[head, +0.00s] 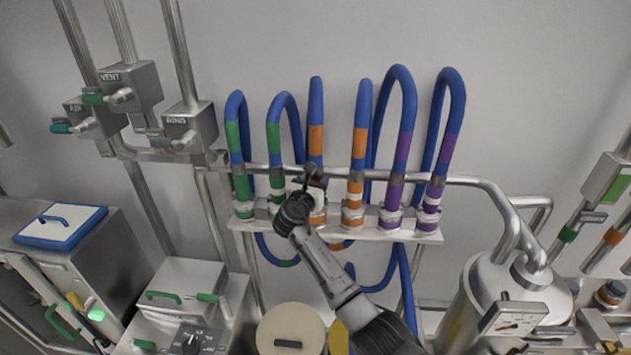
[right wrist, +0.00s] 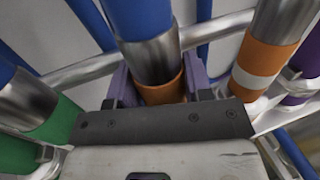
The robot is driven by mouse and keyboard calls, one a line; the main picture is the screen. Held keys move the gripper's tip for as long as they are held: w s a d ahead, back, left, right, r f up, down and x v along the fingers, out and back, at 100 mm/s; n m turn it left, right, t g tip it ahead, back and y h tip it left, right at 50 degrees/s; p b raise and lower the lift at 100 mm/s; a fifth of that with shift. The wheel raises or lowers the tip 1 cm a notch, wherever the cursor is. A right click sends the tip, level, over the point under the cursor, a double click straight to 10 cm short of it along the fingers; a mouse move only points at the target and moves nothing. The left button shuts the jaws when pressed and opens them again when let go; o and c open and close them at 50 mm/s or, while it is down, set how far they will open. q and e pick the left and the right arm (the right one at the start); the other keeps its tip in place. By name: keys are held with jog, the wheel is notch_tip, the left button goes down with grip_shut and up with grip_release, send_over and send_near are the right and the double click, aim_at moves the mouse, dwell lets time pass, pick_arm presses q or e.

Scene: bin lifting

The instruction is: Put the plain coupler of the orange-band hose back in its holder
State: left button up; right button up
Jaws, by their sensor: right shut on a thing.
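The plain coupler of the orange-band hose (head: 316,140) is third from the left in the row; its metal sleeve and orange ring (right wrist: 158,92) fill the middle of the right wrist view, with no white stripe visible. My right gripper (head: 315,182) is shut around this coupler, its purple-grey fingers on both sides. The coupler stands about upright above the orange-marked holder (head: 318,220) on the white shelf. The gripper hides its lower end, so I cannot tell whether it is seated. My left gripper is not in view.
A white-striped orange coupler (head: 355,190) stands close on the right, also in the right wrist view (right wrist: 262,62). Green couplers (head: 241,185) stand left, purple ones (head: 394,195) right. A metal rail (head: 470,180) runs behind. A steel tank (head: 515,295) stands lower right.

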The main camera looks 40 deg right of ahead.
jog(key=shift+f, duration=0.15)
dwell(0.6)
jog(key=o, duration=1.2)
jog(key=shift+c, duration=0.2)
jog(key=shift+f, duration=0.1)
jog(key=shift+s+a, duration=0.25)
jog(key=shift+a, duration=0.25)
jog(key=b+v, duration=0.3)
jog(key=v, duration=0.9)
jog(key=shift+s+a, duration=0.2)
jog(key=shift+a, duration=0.05)
